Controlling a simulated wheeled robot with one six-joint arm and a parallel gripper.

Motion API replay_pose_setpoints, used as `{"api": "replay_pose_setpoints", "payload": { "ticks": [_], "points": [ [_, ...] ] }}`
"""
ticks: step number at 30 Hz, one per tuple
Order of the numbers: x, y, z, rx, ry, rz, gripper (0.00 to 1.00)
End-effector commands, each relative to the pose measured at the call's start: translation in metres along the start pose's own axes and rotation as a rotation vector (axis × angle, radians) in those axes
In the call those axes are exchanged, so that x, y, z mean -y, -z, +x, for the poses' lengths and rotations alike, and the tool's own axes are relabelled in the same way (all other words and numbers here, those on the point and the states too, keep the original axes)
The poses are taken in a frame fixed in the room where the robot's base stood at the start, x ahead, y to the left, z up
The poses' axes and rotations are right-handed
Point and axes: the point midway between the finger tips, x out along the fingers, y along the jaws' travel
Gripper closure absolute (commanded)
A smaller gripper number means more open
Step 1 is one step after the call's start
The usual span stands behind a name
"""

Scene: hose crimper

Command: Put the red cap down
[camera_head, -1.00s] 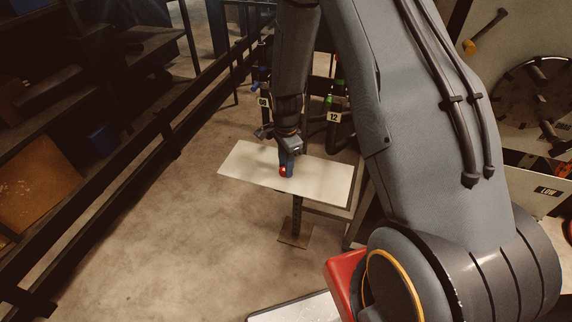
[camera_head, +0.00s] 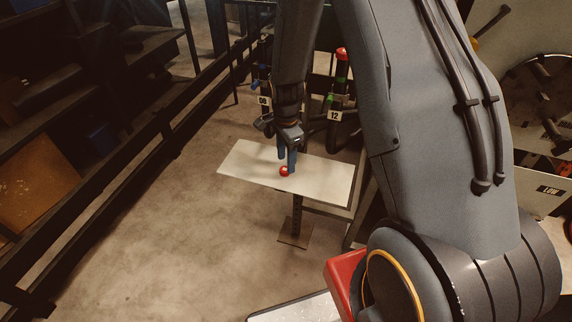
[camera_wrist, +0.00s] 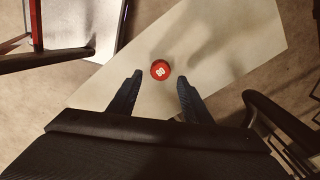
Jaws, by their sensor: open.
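The red cap (camera_head: 284,171) sits on a pale, flat shelf board (camera_head: 325,181) near its front edge. In the wrist view the red cap (camera_wrist: 160,70) shows a white marking on its top, which I cannot read surely. My gripper (camera_head: 287,160) is just above the cap, pointing down, with its blue fingers apart. In the wrist view the open fingers (camera_wrist: 160,85) show empty, with the cap beyond their tips and between their lines. The board (camera_wrist: 230,40) also fills much of the wrist view.
Behind the board stand dark hoses with tags "08" (camera_head: 263,100) and "12" (camera_head: 334,116). Another red cap (camera_head: 341,54) tops the hose by tag 12. A dark railing (camera_head: 150,140) runs along the left. The board is bare on both sides of the cap.

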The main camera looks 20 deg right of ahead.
Motion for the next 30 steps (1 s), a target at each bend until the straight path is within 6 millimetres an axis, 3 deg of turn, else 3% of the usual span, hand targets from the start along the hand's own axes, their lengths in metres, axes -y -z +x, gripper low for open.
{"api": "replay_pose_setpoints", "payload": {
  "ticks": [12, 22, 26, 30],
  "points": [
    [0.001, 0.0, -0.066, 0.0, 0.002, 0.0, 0.55],
    [-0.002, 0.0, -0.094, 0.0, 0.002, -0.018, 0.55],
    [-0.018, -0.003, -0.108, -0.004, 0.015, -0.156, 0.55],
    [-0.053, -0.01, -0.131, -0.016, 0.041, -0.463, 0.55]
  ]
}}
